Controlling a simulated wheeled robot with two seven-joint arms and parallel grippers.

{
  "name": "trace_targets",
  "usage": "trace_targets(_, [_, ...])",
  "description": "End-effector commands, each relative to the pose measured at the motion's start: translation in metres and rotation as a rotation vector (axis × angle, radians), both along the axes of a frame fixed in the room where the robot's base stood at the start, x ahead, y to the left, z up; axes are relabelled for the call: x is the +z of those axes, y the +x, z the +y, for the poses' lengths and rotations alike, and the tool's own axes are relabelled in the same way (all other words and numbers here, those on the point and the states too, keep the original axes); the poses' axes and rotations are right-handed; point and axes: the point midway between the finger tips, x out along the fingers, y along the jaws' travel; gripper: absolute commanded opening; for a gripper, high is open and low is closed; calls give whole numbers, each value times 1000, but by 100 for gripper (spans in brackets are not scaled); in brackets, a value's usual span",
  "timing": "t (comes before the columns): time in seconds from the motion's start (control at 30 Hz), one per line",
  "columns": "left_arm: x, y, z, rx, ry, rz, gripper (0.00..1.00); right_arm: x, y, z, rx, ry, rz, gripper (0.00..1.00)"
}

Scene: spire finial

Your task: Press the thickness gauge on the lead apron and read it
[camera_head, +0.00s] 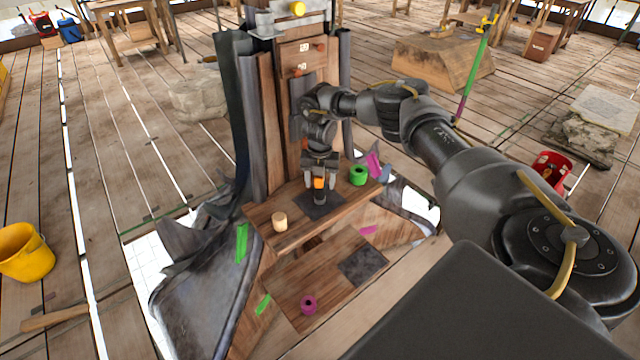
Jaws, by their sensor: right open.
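A small black gauge with an orange top (319,184) stands upright on a dark grey square patch (308,208) on the upper wooden shelf. My right gripper (319,180) points down over it, with its open fingers on either side of the orange part. I cannot tell whether the fingers touch it. Any reading on the gauge is too small to make out. Grey lead sheeting (190,305) spreads around the base of the wooden structure, crumpled at its left. My left gripper is not in view.
A wooden knob (280,222) and a green ring (358,175) sit on the upper shelf (262,215). The lower board holds a magenta ring (309,303) and another dark square (362,266). A yellow bucket (24,252) stands at left. Plank floor at left is mostly clear.

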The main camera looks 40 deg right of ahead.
Motion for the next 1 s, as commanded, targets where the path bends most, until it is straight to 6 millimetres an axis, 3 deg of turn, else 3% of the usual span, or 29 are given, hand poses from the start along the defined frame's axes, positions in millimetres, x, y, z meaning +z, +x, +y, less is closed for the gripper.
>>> trace_targets(0.37, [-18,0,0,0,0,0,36,71,1,0,1,-1,-5,57])
trace_targets(0.5, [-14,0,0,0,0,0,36,90,1,-1,1,-1,-4,57])
trace_targets(1.0, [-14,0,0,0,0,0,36,96,0,0,0,-1,-1,57])
